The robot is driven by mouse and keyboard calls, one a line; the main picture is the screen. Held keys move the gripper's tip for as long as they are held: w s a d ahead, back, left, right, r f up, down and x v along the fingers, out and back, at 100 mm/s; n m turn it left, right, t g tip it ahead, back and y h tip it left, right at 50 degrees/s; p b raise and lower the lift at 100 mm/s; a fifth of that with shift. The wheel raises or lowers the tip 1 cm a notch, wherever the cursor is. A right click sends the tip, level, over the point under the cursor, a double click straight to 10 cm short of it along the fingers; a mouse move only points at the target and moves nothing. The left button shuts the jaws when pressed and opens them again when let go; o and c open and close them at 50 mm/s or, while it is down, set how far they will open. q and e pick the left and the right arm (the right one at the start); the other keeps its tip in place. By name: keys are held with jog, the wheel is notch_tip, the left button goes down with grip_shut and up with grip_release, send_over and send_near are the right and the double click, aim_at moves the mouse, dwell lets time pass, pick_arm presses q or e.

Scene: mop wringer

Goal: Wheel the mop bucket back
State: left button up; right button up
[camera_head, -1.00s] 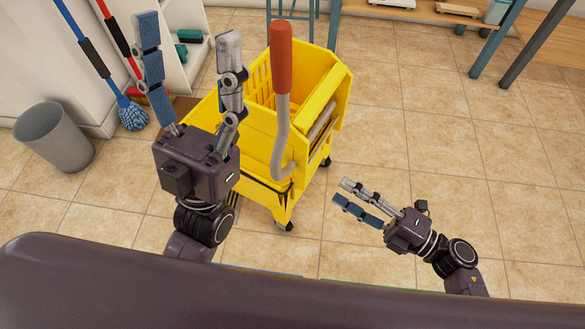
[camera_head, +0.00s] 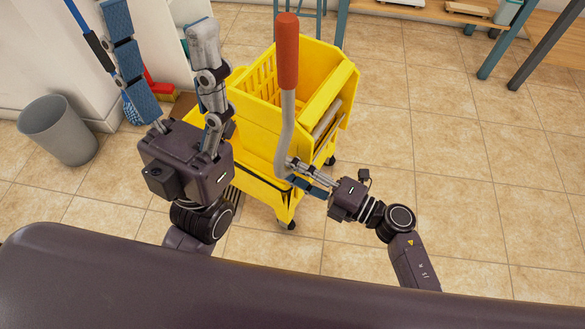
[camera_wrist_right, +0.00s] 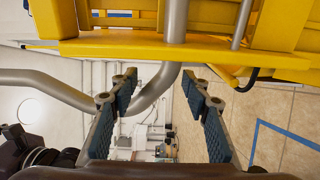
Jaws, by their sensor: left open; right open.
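The yellow mop bucket (camera_head: 262,182) with its wringer stands on the tiled floor in the middle of the head view; its yellow body also fills the top of the right wrist view (camera_wrist_right: 110,46). A grey lever with a red grip (camera_head: 288,52) rises from it; its bent grey tube (camera_wrist_right: 150,92) crosses between the right fingers in the wrist view. My left gripper (camera_head: 163,62) is open and empty, fingers up, in front of the bucket's left side. My right gripper (camera_head: 300,177) is open beside the lever's lower bend. Whether its fingers touch the tube I cannot tell.
A grey bin (camera_head: 58,130) stands at the left by the wall. A blue-handled mop (camera_head: 92,42) and a red brush (camera_head: 158,88) are behind my left gripper. A wooden table (camera_head: 545,45) is at the back right. The floor right of the bucket is clear.

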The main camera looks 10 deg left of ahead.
jog(key=shift+w+a, duration=0.2)
jog(key=shift+a, duration=0.25)
jog(key=shift+c, duration=0.2)
grip_shut()
jog(key=shift+f, duration=0.1)
